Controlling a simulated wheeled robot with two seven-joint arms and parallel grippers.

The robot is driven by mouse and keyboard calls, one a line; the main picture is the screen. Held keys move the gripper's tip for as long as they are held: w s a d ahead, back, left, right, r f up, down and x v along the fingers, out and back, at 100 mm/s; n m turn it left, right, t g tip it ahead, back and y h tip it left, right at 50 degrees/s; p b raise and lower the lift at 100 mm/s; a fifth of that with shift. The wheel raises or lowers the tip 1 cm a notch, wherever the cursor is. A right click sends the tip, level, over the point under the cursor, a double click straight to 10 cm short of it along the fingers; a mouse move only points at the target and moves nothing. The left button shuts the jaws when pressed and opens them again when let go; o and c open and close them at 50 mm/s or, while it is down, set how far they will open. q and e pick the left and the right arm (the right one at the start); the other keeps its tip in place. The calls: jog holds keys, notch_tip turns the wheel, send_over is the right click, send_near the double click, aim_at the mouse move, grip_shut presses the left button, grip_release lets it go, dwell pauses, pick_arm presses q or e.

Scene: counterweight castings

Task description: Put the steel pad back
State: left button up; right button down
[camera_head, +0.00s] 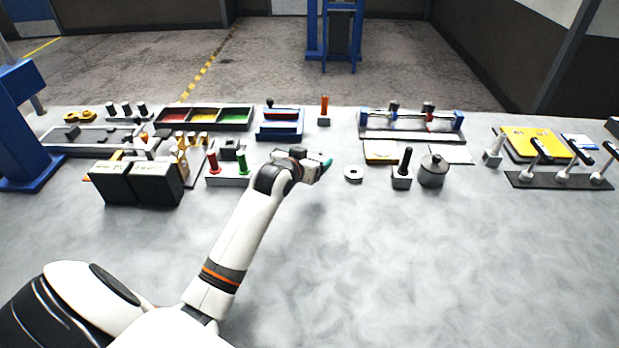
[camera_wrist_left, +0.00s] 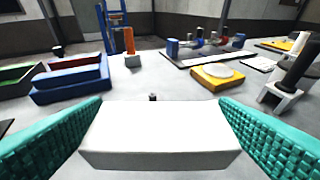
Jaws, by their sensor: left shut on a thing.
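My left gripper (camera_head: 318,166) is shut on a pale, flat-topped block, which I take to be the steel pad (camera_wrist_left: 160,135). In the left wrist view the block fills the space between the two teal finger pads. A small dark knob shows just behind its far edge. In the head view the gripper is above the grey table, to the right of the block with red and green pegs (camera_head: 228,181); the held block is mostly hidden there. My right gripper is not in view.
A steel ring (camera_head: 353,173) lies right of the gripper, with a black-handled stand (camera_head: 402,172) and a lidded pot (camera_head: 433,171) beyond it. A blue tray (camera_head: 280,126) and an orange-handled piece (camera_head: 324,112) stand behind. The table's front is clear.

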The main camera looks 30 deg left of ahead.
pick_arm(q)
notch_tip(320, 180, down, 2)
jog(key=shift+w+a, duration=0.1)
jog(key=shift+a, duration=0.05)
jog(key=shift+f, duration=1.95)
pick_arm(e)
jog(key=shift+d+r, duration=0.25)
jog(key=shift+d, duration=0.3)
pick_arm(q)
jog(key=shift+f, duration=0.1)
jog(key=o, duration=1.1)
jog(key=shift+f, duration=0.2)
jog(key=shift+c, duration=0.2)
jog(key=o, duration=0.4)
jog(key=shift+r, duration=0.1)
